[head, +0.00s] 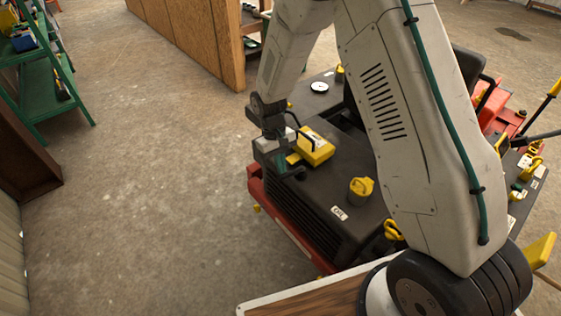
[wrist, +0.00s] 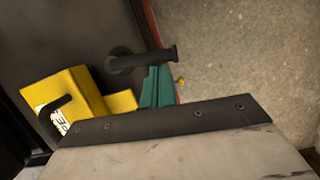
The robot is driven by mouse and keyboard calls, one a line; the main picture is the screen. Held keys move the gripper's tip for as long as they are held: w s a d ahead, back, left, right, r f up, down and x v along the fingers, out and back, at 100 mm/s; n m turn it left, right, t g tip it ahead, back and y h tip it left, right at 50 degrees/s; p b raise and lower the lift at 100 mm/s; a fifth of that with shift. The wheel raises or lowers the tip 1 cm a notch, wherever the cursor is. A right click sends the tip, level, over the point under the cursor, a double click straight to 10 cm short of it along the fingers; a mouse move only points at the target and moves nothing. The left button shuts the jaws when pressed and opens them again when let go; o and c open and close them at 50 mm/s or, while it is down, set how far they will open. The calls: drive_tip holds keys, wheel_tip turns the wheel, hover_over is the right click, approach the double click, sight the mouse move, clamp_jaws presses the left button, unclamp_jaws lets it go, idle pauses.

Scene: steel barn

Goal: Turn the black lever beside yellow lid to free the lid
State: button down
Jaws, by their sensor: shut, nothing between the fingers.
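The yellow lid (head: 316,150) is a boxy block with a black handle, on the dark machine deck near its left edge. It also shows in the wrist view (wrist: 68,92), at left with a partly hidden white label. The black lever (wrist: 150,59) has a round pivot and a bar pointing right, beside the lid. In the head view the lever (head: 292,173) is small and dark, low beside my fingers. My gripper (head: 281,164) is shut and empty, pointing down beside the lid. Its teal fingers (wrist: 157,84) overlap the lever's bar in the wrist view; contact cannot be told.
A yellow cap (head: 361,188) stands on the deck near a white oil label (head: 338,212). A red frame edge (head: 294,232) runs along the machine's left side. Open concrete floor (head: 150,180) lies left of it. Green shelves (head: 42,80) stand at far left.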

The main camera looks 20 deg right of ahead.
drive_tip(key=shift+s+n, duration=0.5)
drive_tip(key=shift+n, duration=0.3)
drive_tip(key=v, duration=1)
drive_tip(key=shift+a, duration=0.15)
drive_tip(key=shift+s, duration=0.1)
